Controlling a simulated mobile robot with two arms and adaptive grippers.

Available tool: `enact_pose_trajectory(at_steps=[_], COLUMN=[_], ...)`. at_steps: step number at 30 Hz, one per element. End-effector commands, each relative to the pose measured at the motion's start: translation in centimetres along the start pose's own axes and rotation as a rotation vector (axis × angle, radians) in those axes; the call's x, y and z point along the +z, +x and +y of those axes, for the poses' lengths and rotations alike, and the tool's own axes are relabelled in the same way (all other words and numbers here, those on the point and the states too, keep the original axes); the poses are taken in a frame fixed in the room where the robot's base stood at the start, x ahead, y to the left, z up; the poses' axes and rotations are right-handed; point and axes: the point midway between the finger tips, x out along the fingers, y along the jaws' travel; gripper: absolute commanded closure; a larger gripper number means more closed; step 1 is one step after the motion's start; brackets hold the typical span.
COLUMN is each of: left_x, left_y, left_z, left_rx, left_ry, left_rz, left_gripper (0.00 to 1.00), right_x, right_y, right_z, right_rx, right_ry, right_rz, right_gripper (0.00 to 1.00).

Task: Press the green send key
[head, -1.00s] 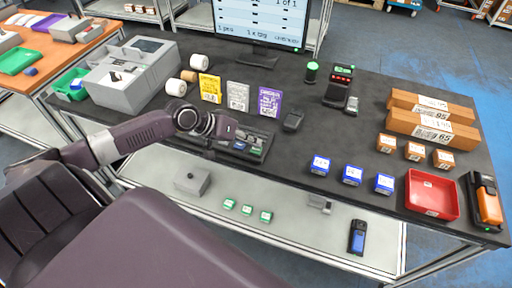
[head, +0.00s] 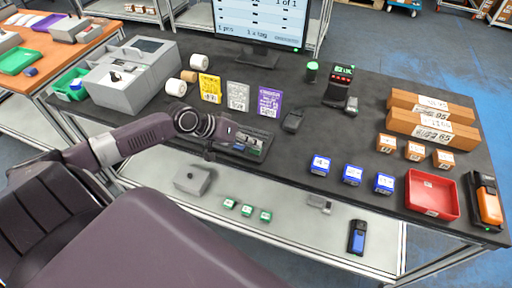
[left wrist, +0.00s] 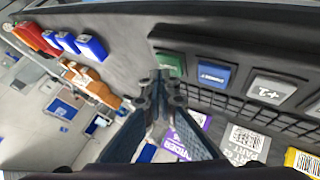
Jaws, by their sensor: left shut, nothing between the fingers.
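The green send key (left wrist: 171,63) sits at the end of a row of keys, beside a blue key (left wrist: 212,75) and a grey +1 key (left wrist: 270,88). In the head view the keypad (head: 262,150) lies at the table's front edge, partly hidden by my left arm. My left gripper (left wrist: 160,77) is shut and empty, with its tips very close to the green key in the left wrist view. I cannot tell whether they touch it. In the head view my left gripper (head: 244,137) is over the keypad. My right gripper is not in view.
Yellow (head: 210,88), grey (head: 238,96) and purple (head: 269,102) cards stand behind the keypad. A dark handheld device (head: 292,121) lies to its right. Blue boxes (head: 352,175) and a red tray (head: 432,195) are farther right. A monitor (head: 260,25) stands behind.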

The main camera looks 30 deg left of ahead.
Motion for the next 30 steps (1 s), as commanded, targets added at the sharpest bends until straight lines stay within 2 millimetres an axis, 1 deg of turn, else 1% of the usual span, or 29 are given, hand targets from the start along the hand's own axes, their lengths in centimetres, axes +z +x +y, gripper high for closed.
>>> enact_pose_trajectory(at_steps=[30], left_x=[0.51], left_y=[0.66], left_z=[-0.51], left_rx=[-0.001], left_ry=[-0.001], left_rz=[-0.001], left_gripper=[1.00], right_x=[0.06], right_y=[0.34], right_z=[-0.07], right_rx=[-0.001], right_ry=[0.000], right_rz=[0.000], right_gripper=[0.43])
